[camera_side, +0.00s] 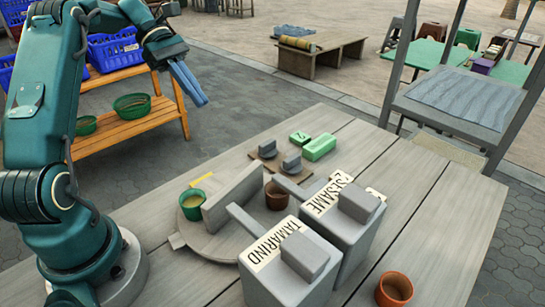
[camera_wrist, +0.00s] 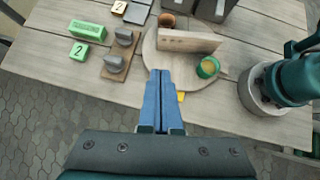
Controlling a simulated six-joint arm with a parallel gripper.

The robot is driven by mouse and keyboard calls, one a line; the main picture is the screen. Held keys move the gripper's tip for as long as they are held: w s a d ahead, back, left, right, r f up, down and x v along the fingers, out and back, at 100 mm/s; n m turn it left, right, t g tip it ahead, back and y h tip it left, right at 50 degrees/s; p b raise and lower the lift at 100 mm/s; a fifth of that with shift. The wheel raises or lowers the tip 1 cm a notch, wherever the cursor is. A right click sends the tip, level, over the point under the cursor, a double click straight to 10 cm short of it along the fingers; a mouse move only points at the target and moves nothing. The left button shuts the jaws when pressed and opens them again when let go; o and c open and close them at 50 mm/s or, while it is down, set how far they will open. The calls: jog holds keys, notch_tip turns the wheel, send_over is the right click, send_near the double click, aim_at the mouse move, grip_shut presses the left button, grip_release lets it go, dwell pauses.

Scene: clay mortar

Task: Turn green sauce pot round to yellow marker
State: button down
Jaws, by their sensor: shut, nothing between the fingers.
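The green sauce pot (camera_side: 192,205) stands upright on a round grey turntable (camera_side: 207,242), on the left side of a low upright wall (camera_side: 232,197). A brown pot (camera_side: 277,195) stands across the wall. The yellow marker (camera_side: 201,179) lies at the turntable's edge, a little beyond the green pot. In the wrist view the green pot (camera_wrist: 207,67) is right of my fingers, and the yellow marker (camera_wrist: 181,97) is partly hidden beside them. My gripper (camera_side: 203,102) is shut and empty, raised well above the table; its blue fingers (camera_wrist: 159,72) also show in the wrist view.
Two grey bins labelled TAMARIND (camera_side: 290,267) and SESAME (camera_side: 345,222) stand right of the turntable. Grey knobs on brown boards (camera_side: 268,152) and green blocks (camera_side: 320,147) sit at the back. The table's right side is clear.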

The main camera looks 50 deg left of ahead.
notch_tip(320, 180, down, 3)
send_over(230, 172)
notch_tip(230, 172, down, 6)
jog(key=shift+f, duration=0.25)
jog(key=shift+w+d+f, duration=0.1)
jog(key=shift+w+d, duration=0.1)
jog(key=shift+d, duration=1.05)
jog(key=shift+w+d, duration=0.15)
jog(key=shift+d, duration=0.6)
